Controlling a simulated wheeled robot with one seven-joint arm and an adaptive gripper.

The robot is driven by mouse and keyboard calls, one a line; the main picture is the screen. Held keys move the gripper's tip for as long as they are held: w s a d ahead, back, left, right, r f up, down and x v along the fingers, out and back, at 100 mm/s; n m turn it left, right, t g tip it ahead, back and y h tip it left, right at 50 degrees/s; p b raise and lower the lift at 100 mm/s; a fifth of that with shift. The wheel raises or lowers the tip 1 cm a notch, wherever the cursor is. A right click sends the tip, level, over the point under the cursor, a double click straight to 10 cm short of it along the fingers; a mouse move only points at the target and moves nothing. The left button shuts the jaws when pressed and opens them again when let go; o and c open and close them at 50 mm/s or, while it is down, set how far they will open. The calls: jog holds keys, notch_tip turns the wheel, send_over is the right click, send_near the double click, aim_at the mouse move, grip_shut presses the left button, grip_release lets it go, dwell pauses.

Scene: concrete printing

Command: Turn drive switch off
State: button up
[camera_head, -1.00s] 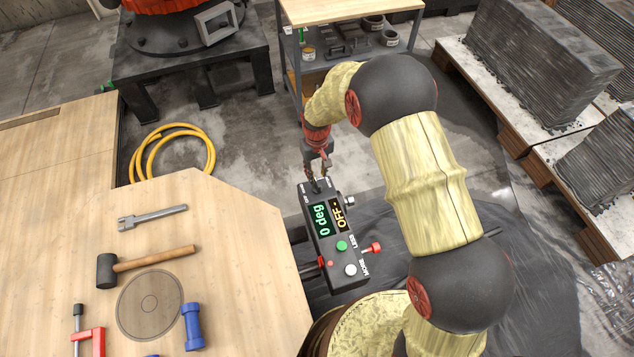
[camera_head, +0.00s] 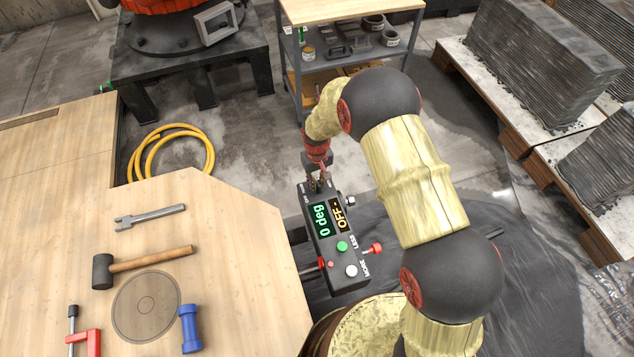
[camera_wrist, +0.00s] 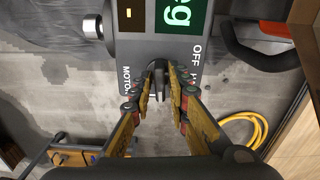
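The black control box (camera_head: 329,236) stands right of the wooden table. In the head view it shows a green "0 deg" display (camera_head: 321,220) and an orange "OFF" display (camera_head: 341,216). The drive switch (camera_wrist: 158,78) is a dark knob at the box's far end, with "OFF" and "MOTO..." lettering by it in the wrist view. My gripper (camera_wrist: 162,72) has its fingertips on either side of the knob, parted. Firm contact cannot be made out. In the head view my gripper (camera_head: 319,184) hides the switch.
The box also has a green button (camera_head: 342,246), a white button (camera_head: 351,271) and a red knob (camera_head: 375,249). The wooden table (camera_head: 230,230) holds a mallet (camera_head: 150,260) and other tools. A yellow hose (camera_head: 140,160) and a shelf cart (camera_head: 350,50) stand beyond.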

grip_shut()
jog(key=shift+n, duration=0.4)
jog(key=n+p, duration=0.1)
jog(key=n, duration=0.3)
jog(key=shift+n+p, duration=0.3)
jog(key=shift+p, duration=0.05)
jog(key=n+p, duration=0.1)
jog(key=n, duration=0.5)
jog(key=shift+s+n, duration=0.1)
jog(key=shift+n, duration=0.2)
jog(key=n+p, duration=0.1)
jog(key=n, duration=1)
jog(key=shift+n+p, duration=0.3)
jog(key=shift+n, duration=0.1)
